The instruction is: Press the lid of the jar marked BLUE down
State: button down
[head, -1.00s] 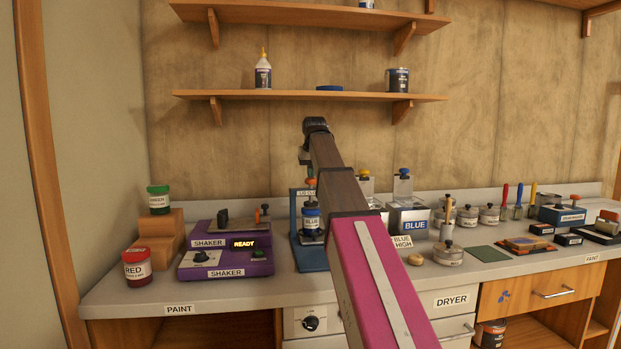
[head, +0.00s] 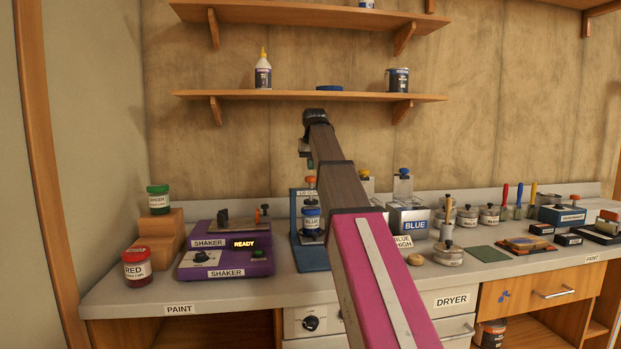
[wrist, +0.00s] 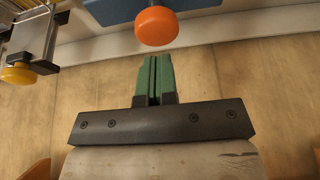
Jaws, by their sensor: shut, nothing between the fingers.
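The jar marked BLUE (head: 312,223) stands in a blue press stand (head: 311,258) with a sign across its top, partly cut off from reading. An orange knob (head: 310,180) sits above the jar. The jar's lid is small and dark here, and I cannot tell whether it is seated. My gripper (head: 309,160) is above and close to the orange knob in the head view. In the wrist view my gripper (wrist: 154,62) has its green fingers shut together and empty, with the orange knob (wrist: 156,26) just beyond the tips, apparently not touching.
A purple shaker (head: 227,262) reading READY stands left of the press. A red-lidded jar (head: 137,268) and a green-lidded jar (head: 158,200) are further left. A box marked BLUE (head: 443,226) and several small pots stand to the right. A shelf (head: 300,96) hangs above.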

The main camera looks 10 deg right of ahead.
jog(key=shift+r, duration=2.45)
jog(key=shift+f, duration=0.2)
jog(key=shift+f, duration=3.4)
